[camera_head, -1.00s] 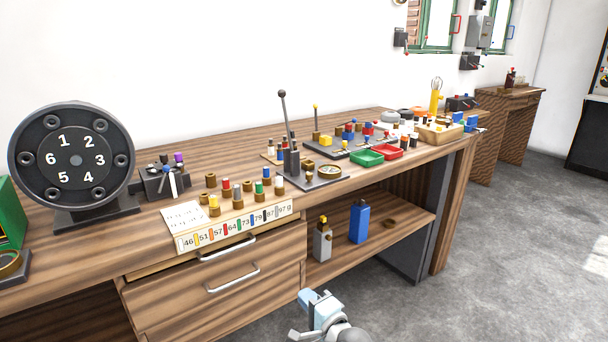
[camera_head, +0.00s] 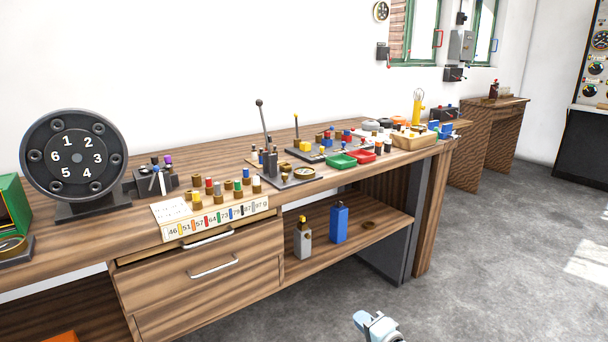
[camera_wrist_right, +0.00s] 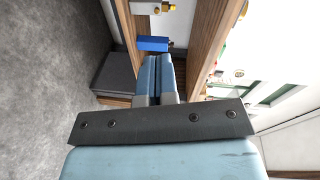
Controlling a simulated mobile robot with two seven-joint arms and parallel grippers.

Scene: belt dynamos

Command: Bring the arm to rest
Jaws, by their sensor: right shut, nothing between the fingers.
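My right gripper (camera_head: 376,328) shows at the bottom edge of the head view, low in front of the workbench and over the grey floor. It is apart from the bench and everything on it. In the right wrist view its two blue fingers (camera_wrist_right: 160,76) lie together, shut with nothing between them. The rest of the right arm is cut off by the lower frame edge. My left gripper does not show.
The wooden workbench (camera_head: 205,279) has drawers and a lower shelf with a blue bottle (camera_head: 339,223) and a grey bottle (camera_head: 302,238). A numbered dial (camera_head: 76,157), plugs and trays crowd its top. Open floor (camera_head: 480,270) lies to the right.

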